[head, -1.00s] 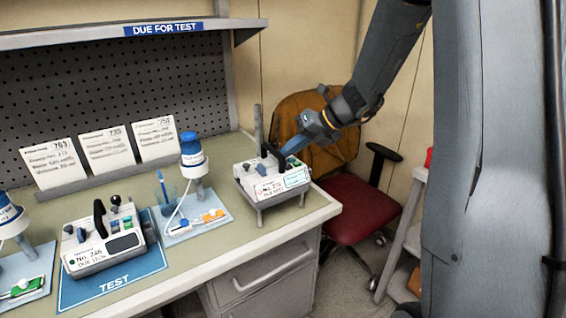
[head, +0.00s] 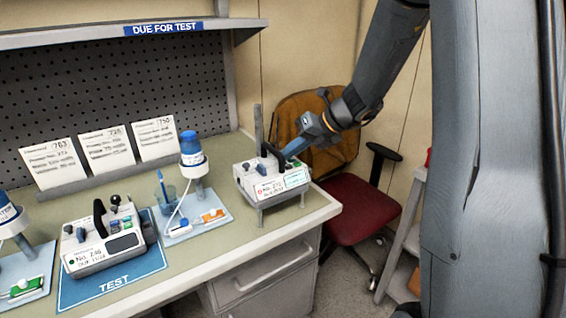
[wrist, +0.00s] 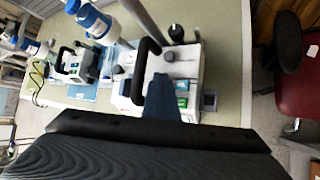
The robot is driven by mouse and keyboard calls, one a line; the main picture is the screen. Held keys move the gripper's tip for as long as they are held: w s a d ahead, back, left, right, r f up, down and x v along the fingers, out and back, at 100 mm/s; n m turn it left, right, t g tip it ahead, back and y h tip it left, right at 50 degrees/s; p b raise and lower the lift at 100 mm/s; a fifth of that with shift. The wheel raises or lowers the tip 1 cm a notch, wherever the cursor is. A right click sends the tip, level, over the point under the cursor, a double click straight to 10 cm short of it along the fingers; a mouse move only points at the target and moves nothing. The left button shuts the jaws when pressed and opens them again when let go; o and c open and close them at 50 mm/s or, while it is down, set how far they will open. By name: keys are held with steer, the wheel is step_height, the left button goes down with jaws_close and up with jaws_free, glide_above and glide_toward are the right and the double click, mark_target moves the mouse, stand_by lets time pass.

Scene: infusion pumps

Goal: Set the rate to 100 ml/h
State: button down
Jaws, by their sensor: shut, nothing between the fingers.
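A white infusion pump (head: 270,188) with a black handle stands on a small grey raised stand (head: 262,208) at the right end of the bench. Its front carries a label and a lit greenish display (head: 297,177); the figures are too small to read. My gripper (head: 288,153) is shut and empty, with its blue fingertips pointing down at the top of this pump beside the handle. In the wrist view my blue fingers (wrist: 161,100) lie over the pump (wrist: 150,72), close to its green keys (wrist: 182,94). Whether they touch a key cannot be told. A black knob (wrist: 176,33) shows farther off.
A second pump (head: 100,238) stands on a blue TEST mat (head: 125,283) to the left. Between them are a blue-capped bottle on a post (head: 192,158), a cup (head: 167,195) and a tray. Three cards (head: 105,148) lean at the back. A red chair (head: 345,212) stands right of the bench.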

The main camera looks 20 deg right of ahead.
mark_target(288, 165)
stand_by(0.4)
steer(key=shift+r+p, duration=0.85)
steer(key=shift+p, duration=0.2)
step_height(288, 165, up, 5)
steer(key=p, duration=0.5)
